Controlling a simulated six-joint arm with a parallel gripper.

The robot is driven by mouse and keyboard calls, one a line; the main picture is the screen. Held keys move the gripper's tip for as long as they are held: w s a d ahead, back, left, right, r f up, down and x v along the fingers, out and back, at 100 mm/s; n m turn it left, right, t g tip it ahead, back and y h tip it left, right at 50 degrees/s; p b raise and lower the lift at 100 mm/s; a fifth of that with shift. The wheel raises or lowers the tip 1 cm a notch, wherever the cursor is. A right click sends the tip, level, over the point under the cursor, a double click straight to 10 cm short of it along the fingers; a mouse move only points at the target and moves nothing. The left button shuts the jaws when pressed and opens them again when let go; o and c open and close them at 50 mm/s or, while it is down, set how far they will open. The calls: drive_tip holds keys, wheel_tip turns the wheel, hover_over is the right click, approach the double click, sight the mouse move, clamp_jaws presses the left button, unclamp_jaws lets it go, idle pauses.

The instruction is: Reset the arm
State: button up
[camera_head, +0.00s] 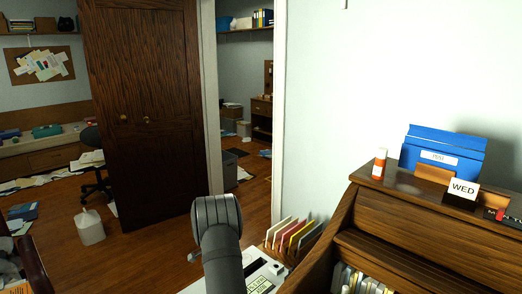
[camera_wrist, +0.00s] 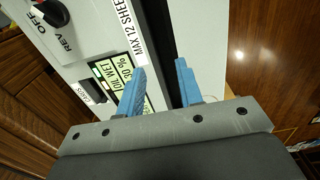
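My gripper (camera_wrist: 159,72) shows in the wrist view with its two blue fingers apart and nothing between them. In the head view my arm (camera_head: 220,235) reaches up from the bottom edge beside the white machine (camera_head: 262,275). The gripper cannot be made out there.
A wooden roll-top desk (camera_head: 430,240) at right carries blue folders (camera_head: 440,150), an orange-white bottle (camera_head: 379,164) and a WED sign (camera_head: 462,190). Coloured files (camera_head: 290,235) stand behind the machine. A dark wooden door (camera_head: 145,100) and a littered floor (camera_head: 160,245) lie to the left.

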wheel_tip(320, 180, up, 18)
drive_tip(key=f, duration=0.1)
wheel_tip(320, 180, down, 17)
wheel_tip(320, 180, up, 9)
drive_tip(key=a, duration=0.1)
drive_tip(key=s+a+f, duration=0.2)
drive_tip(key=s+a, duration=0.9)
drive_tip(key=a, duration=0.2)
drive_tip(key=s+a+f+t, duration=0.1)
drive_tip(key=s+a+f, duration=0.1)
drive_tip(key=s+a, duration=0.9)
drive_tip(key=a, duration=0.3)
drive_tip(key=shift+f+y, duration=0.4)
